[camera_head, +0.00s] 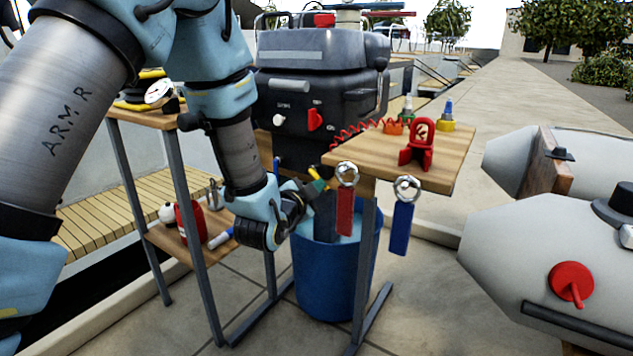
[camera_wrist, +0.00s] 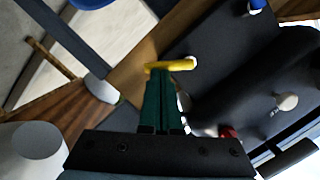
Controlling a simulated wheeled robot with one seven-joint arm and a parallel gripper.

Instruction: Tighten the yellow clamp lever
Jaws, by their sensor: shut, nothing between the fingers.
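The yellow clamp lever (camera_wrist: 171,65) shows in the wrist view as a short bar lying crosswise at the tips of my gripper's green fingers (camera_wrist: 162,84). The fingers are together with nothing between them. They overlap the lever's lower edge in the picture; I cannot tell whether they touch it. A pale part shows just right of the fingers, below the lever. In the head view my gripper (camera_head: 317,185) is beside the black outboard motor (camera_head: 316,95), above the blue bucket. A small yellow bit of the lever (camera_head: 313,173) shows there, mostly hidden.
A blue bucket (camera_head: 318,285) stands below my gripper. A wooden table (camera_head: 365,160) at the right carries a red shackle-like piece (camera_head: 418,145), with red and blue tags hanging from its edge. A shelf stand (camera_head: 188,250) is at the left. A grey inflatable boat (camera_head: 540,240) lies at the right.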

